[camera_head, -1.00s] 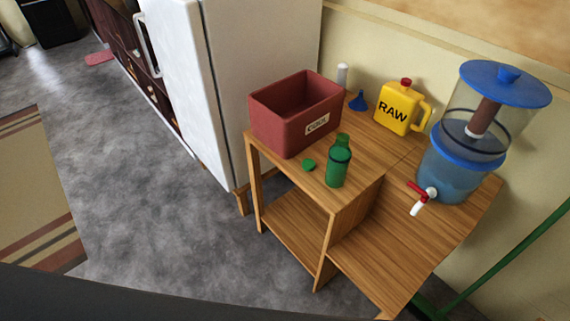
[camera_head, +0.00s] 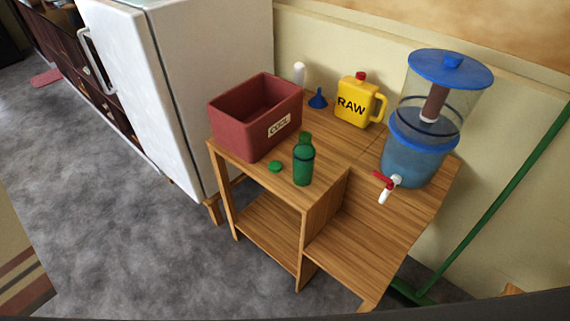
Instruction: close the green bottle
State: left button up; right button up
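A green bottle (camera_head: 303,163) stands upright near the front edge of a wooden table's upper top. A small green cap (camera_head: 275,167) lies on the tabletop just to the left of the bottle, apart from it. The bottle's mouth looks uncovered, though it is small in this view. Neither of my grippers is in view.
The wooden table (camera_head: 340,166) also holds a red "COOL" box (camera_head: 233,135), a blue funnel (camera_head: 317,99), a white bottle (camera_head: 299,73), a yellow "RAW" jug (camera_head: 353,103) and a blue-lidded dispenser (camera_head: 413,160). A white fridge (camera_head: 215,80) stands left. Grey floor (camera_head: 120,225) in front is clear.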

aim_at(304, 151)
jog(key=i+j, duration=0.15)
jog(key=j, duration=0.2)
jog(key=i+j+z, duration=0.15)
jog(key=i+j, duration=0.15)
jog(key=j, duration=0.35)
jog(key=i+j+z, duration=0.1)
jog(key=j, duration=0.25)
jog(key=i+j+z, duration=0.1)
jog(key=j, duration=0.3)
jog(key=i+j, duration=0.2)
jog(key=j, duration=0.15)
jog(key=z, duration=0.05)
